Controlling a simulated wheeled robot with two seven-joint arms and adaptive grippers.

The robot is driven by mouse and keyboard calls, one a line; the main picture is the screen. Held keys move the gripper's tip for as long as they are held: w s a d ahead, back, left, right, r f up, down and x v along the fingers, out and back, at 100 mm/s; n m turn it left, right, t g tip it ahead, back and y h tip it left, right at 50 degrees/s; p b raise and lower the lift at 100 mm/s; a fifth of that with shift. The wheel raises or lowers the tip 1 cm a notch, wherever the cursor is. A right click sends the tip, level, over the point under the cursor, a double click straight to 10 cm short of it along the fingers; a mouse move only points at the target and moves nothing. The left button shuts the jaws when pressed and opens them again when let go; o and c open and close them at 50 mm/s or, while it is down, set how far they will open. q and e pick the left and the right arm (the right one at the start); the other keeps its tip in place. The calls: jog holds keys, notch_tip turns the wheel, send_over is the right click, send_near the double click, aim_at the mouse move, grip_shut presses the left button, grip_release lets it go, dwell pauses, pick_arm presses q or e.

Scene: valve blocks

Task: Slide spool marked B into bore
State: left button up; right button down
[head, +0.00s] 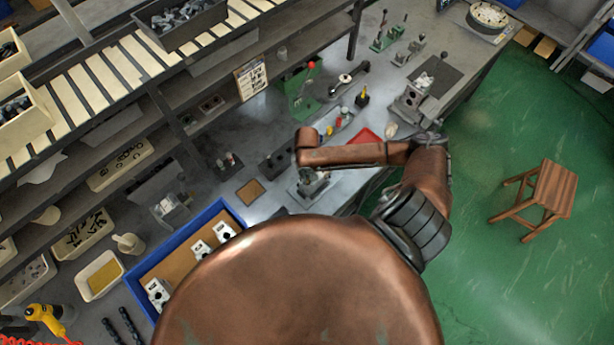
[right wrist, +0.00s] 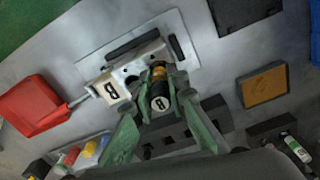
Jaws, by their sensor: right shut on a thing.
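In the right wrist view my right gripper (right wrist: 164,86) is shut on a spool (right wrist: 160,90), which has a brass-coloured part and a dark end with a white label. The mark on that label is too small to read surely. A pale valve block (right wrist: 148,60) with a white tag marked B (right wrist: 111,92) sits on a light plate just beyond the spool. A dark round opening (right wrist: 132,80) shows in the block, left of the spool. Whether the spool touches the block is hidden by the fingers.
A red tray (right wrist: 34,105) lies left of the block. A brown pad (right wrist: 264,85) lies to the right. A dark rack with holes (right wrist: 170,138) is under the fingers. In the head view a blue-rimmed tray (head: 226,207) holds other valve blocks (head: 158,292).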

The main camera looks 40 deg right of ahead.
jog(key=shift+f+b, duration=0.3)
jog(key=shift+f, duration=0.5)
jog(key=c, duration=1.8)
grip_release()
notch_tip(320, 180, up, 12)
jog(key=shift+r, duration=0.1)
